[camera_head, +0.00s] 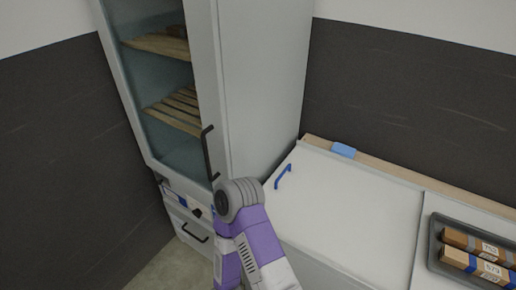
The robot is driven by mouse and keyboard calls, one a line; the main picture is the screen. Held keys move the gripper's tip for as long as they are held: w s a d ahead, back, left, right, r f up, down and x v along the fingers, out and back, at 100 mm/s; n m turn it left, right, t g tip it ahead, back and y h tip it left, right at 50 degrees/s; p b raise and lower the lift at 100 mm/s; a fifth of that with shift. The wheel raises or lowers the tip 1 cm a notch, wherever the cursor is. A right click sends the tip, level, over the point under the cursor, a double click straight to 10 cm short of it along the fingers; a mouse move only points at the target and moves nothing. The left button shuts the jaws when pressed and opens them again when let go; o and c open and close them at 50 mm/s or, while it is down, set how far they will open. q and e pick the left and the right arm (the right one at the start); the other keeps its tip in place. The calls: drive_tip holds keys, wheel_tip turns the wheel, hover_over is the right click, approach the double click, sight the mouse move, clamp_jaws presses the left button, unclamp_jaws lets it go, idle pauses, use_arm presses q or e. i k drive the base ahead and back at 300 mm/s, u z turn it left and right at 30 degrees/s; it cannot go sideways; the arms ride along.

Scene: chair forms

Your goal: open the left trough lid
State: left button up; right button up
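The left trough lid (350,215) is a broad white panel that lies flat and looks closed. A blue bar handle (283,176) stands near its left edge. One of my arms, purple with a grey joint, comes up from the bottom edge and covers part of the lid's front left side. I cannot tell which arm it is. No gripper fingers show in the head view. Nothing is seen touching the blue handle.
A dark tray (434,254) with labelled boxes (478,263) stands on the white surface at right. A tall glass-door cabinet (262,75) with a black handle rises close on the left, above drawers (190,232). A blue piece (343,150) sits at the lid's back edge.

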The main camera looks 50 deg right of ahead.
sight(366, 224)
drive_tip(key=i, duration=0.45)
drive_tip(key=z, duration=2.85)
